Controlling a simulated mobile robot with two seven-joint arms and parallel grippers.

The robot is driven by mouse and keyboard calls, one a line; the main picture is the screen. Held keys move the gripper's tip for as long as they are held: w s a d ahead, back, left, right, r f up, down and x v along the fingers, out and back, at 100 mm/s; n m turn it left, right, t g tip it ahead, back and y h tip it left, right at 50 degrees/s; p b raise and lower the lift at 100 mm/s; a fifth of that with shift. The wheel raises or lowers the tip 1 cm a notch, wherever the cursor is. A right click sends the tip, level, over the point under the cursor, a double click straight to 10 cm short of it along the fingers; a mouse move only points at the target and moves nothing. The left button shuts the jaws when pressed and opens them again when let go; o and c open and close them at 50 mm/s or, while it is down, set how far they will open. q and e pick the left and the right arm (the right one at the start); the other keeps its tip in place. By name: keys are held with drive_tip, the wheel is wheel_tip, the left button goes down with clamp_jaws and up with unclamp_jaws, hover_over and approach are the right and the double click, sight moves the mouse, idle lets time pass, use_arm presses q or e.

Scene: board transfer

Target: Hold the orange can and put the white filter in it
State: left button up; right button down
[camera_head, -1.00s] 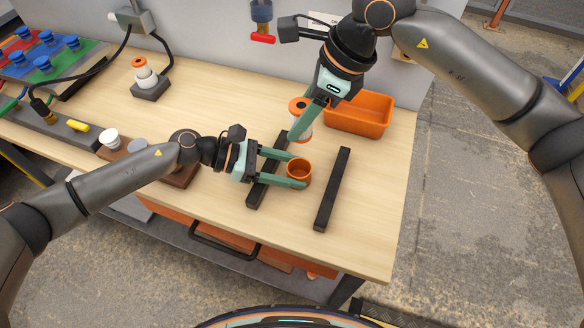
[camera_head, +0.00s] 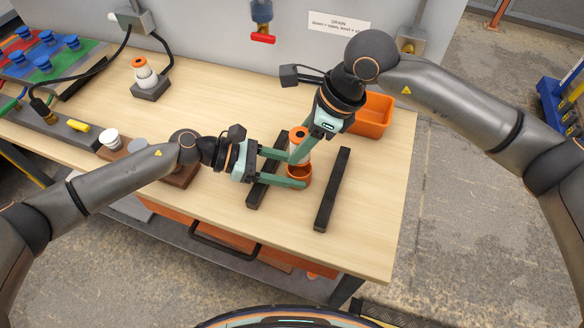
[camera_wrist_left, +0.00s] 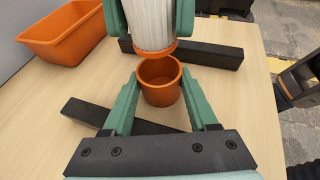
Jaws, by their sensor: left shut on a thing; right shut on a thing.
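The orange can (camera_head: 299,178) stands upright and open-topped between two black bars. My left gripper (camera_head: 297,168) is shut on it from the left; the left wrist view shows the can (camera_wrist_left: 160,92) between the green fingers. My right gripper (camera_head: 301,146) is shut on the white filter (camera_head: 299,153), which has orange end caps. In the left wrist view the pleated white filter (camera_wrist_left: 150,25) hangs upright just above and slightly behind the can's opening. The can's inside still shows in that view, and a small gap appears between the filter's lower cap and the rim.
Black bars (camera_head: 332,190) lie on either side of the can on the wooden table (camera_head: 375,210). An orange bin (camera_head: 370,116) sits behind on the right. Another white-and-orange filter (camera_head: 144,74) stands at the back left.

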drive_tip(key=shift+f, duration=1.95)
drive_tip(key=shift+c, duration=1.4)
unclamp_jaws()
drive_tip(key=v, duration=1.2)
use_arm(q)
drive_tip(key=o, duration=1.4)
